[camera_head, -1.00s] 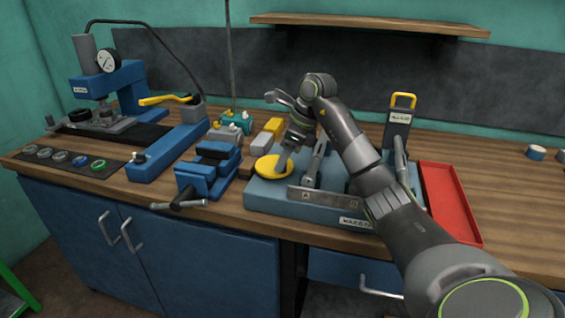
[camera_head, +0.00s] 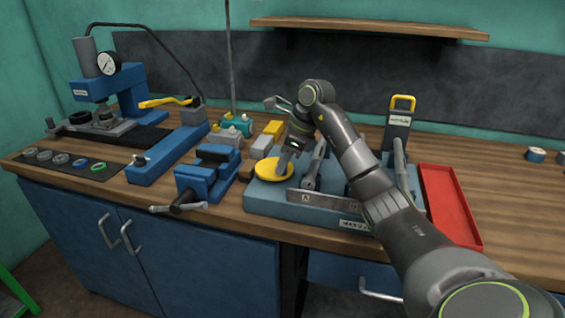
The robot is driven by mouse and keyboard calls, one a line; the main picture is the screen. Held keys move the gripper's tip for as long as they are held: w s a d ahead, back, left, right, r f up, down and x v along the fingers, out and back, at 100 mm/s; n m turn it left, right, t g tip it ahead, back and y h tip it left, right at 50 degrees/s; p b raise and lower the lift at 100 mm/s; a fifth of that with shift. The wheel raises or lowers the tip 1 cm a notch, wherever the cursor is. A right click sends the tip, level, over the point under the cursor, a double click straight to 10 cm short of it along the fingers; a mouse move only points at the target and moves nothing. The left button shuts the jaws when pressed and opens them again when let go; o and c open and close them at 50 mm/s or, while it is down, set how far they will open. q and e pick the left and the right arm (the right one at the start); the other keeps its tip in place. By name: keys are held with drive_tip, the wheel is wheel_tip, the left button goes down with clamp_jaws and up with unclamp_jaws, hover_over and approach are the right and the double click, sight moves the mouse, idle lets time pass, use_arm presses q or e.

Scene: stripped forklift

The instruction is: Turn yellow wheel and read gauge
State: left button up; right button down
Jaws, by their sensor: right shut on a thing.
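The yellow wheel (camera_head: 268,168) is a flat round disc at the left end of a blue-grey block (camera_head: 262,204) on the bench. My right gripper (camera_head: 283,166) points down and is shut on the wheel at its right part; the fingertips are small and partly hidden. The round white gauge (camera_head: 107,63) with a dark rim sits on the blue press (camera_head: 118,88) at the far left. Its needle is too small to read. My left gripper is not in view.
A blue vise (camera_head: 205,177) stands left of the block. Several rings (camera_head: 62,157) lie on a dark mat at the bench's left. A red tray (camera_head: 450,205) and a dark device with a yellow handle (camera_head: 402,103) stand to the right. The far right bench is mostly clear.

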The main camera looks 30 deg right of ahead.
drive_tip(key=shift+w+d+n, duration=0.1)
drive_tip(key=shift+d+n, duration=0.2)
drive_tip(key=shift+n, duration=0.5)
drive_tip(key=shift+w+d+r+n+g+y, duration=0.1)
drive_tip(key=shift+d+n+g+y, duration=0.15)
drive_tip(key=shift+n, duration=0.3)
drive_tip(key=shift+d+n+g+y, duration=0.1)
drive_tip(key=shift+n+g, duration=0.25)
drive_tip(key=shift+n, duration=0.2)
drive_tip(key=c, duration=1.3)
unclamp_jaws()
drive_tip(key=shift+p+v, duration=7.55)
drive_tip(key=shift+v, duration=1.15)
